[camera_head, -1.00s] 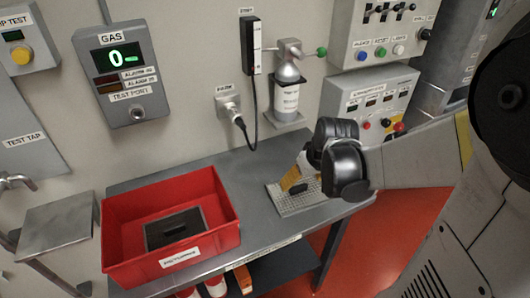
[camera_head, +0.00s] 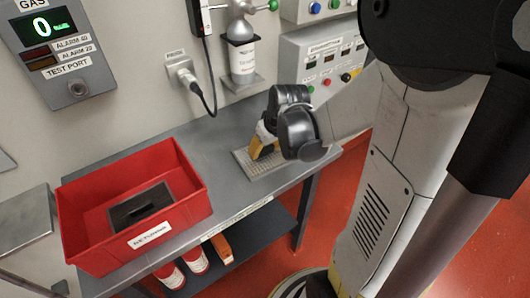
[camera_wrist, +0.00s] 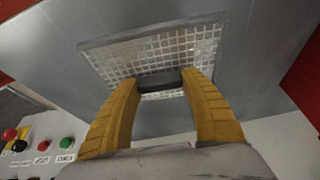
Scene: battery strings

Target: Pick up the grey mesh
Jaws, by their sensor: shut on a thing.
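The grey mesh (camera_head: 243,166) is a flat light-grey grid panel on the right part of the grey bench. In the wrist view the mesh (camera_wrist: 120,57) shows a plain grey rim and a dark handle (camera_wrist: 160,82) at its middle. My gripper (camera_wrist: 158,88) has its yellow fingers on either side of the handle, shut on it. In the head view my gripper (camera_head: 262,152) is over the mesh, and the black wrist hides part of the mesh. I cannot tell whether the mesh touches the bench.
A red bin (camera_head: 75,235) with a white label stands on the left of the bench (camera_head: 215,150) and holds a dark panel with a handle. A plug with a cable (camera_head: 185,75) and control boxes (camera_head: 310,62) are on the wall behind. Red cylinders (camera_head: 195,262) stand on the shelf below.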

